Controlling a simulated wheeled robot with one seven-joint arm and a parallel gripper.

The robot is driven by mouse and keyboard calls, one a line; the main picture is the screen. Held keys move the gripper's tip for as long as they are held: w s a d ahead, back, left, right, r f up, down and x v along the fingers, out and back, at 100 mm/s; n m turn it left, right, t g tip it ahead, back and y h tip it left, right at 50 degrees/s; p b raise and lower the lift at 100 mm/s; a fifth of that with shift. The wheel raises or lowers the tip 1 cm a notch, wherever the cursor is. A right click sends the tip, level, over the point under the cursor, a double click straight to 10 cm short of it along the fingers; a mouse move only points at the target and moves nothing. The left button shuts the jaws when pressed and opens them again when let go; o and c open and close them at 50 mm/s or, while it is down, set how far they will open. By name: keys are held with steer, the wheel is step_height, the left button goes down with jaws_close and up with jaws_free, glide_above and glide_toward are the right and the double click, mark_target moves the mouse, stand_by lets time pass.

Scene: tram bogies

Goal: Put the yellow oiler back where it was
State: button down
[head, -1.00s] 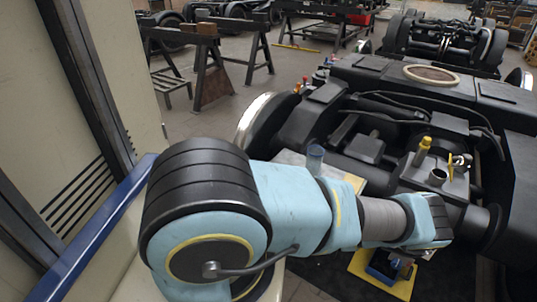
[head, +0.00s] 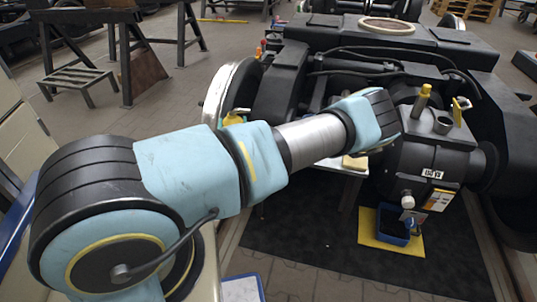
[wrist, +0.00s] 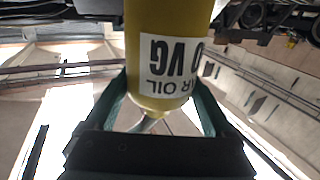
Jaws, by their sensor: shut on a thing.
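The yellow oiler (wrist: 160,45) fills the top middle of the wrist view. Its white label with dark print reads upside down, and a pale spout shows at its lower end in the picture. My gripper (wrist: 158,100) is shut on the oiler, one dark green finger on each side. In the head view my gripper and the held oiler are not clearly seen; my arm's end hides that area beside the gearbox (head: 430,160). A small yellow thing (head: 233,118) shows just above my arm near the wheel; I cannot tell what it is.
A yellow post (head: 423,100) stands on the gearbox top. A pale bench (head: 329,165) with a tan block (head: 355,162) is partly behind my arm. A blue container (head: 392,228) rests on a yellow mat (head: 369,233). The dark floor mat (head: 300,262) has free room.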

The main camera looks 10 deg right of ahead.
steer(key=w+d+r+m+h+b, duration=0.1)
steer(key=w+d+b, duration=0.45)
steer(key=d, duration=0.25)
steer(key=w+d+m+h+b, duration=0.1)
steer(key=w+d+b, duration=0.3)
steer(key=d+b, duration=0.25)
steer(key=f, duration=0.6)
steer(key=f+b, duration=0.1)
steer(key=f, duration=0.2)
steer(key=shift+d, duration=0.3)
steer(key=shift+f, duration=0.1)
jaws_free()
